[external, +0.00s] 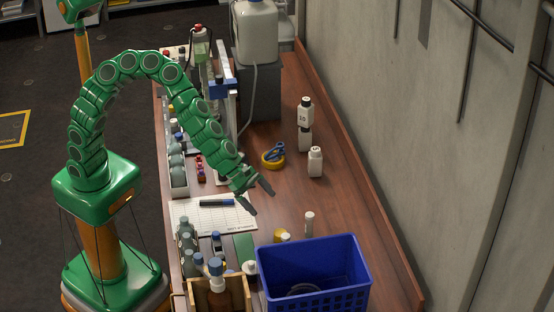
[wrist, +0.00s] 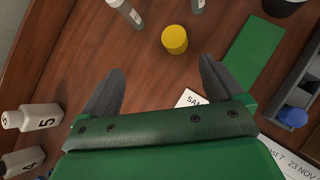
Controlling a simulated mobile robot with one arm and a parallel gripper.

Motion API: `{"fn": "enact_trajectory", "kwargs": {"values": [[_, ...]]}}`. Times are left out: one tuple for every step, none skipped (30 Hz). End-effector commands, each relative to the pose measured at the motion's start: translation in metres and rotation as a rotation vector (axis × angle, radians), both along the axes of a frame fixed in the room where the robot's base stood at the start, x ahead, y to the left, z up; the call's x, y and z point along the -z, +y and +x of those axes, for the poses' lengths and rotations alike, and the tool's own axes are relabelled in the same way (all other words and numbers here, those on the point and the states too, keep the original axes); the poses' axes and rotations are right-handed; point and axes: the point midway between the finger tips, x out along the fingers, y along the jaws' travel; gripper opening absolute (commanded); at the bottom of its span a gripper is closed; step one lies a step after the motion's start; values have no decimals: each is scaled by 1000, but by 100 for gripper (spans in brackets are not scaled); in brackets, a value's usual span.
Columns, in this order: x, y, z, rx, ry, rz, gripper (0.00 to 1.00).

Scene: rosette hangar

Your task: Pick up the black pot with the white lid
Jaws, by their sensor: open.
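A small pot with a white lid (external: 250,267) stands on the bench by the left corner of the blue crate in the external view. Its body is mostly hidden there. A black round thing (wrist: 283,6), which looks like this pot, is cut off at the top right of the wrist view, beyond the green pad. My gripper (external: 262,200) is open and empty above the bench, farther back than the pot and apart from it. In the wrist view its fingers (wrist: 162,68) are spread over bare wood.
A yellow pot (wrist: 174,39) and a vial (external: 309,224) stand near the blue crate (external: 313,250). A green pad (wrist: 256,50) lies beside the black thing. White numbered bottles (external: 315,162) stand toward the wall. A wooden box (external: 238,290) with a brown bottle is at the front.

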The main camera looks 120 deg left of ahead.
Motion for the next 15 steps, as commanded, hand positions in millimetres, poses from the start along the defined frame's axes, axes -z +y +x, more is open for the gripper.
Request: {"fn": "enact_trajectory", "kwargs": {"values": [[-2, -12, 6, 45, -13, -24, 94], [-5, -21, 10, 78, -23, -42, 94], [-8, -31, 15, 117, -36, -60, 94], [-11, -40, 18, 148, -48, -78, 94], [-14, -47, 22, 178, -60, -91, 94], [-19, -58, 26, 216, -78, -115, 94], [-22, -66, 30, 245, -92, -128, 94], [-27, -74, 33, 276, -106, -142, 94], [-32, -84, 36, 310, -124, -160, 94], [-36, -91, 38, 337, -138, -173, 94], [-39, -96, 40, 356, -149, -183, 94], [-44, -104, 42, 383, -164, -199, 94], [-47, -109, 44, 401, -175, -207, 94], [-50, -114, 45, 418, -184, -214, 94], [-54, -119, 46, 438, -197, -224, 94]]}}
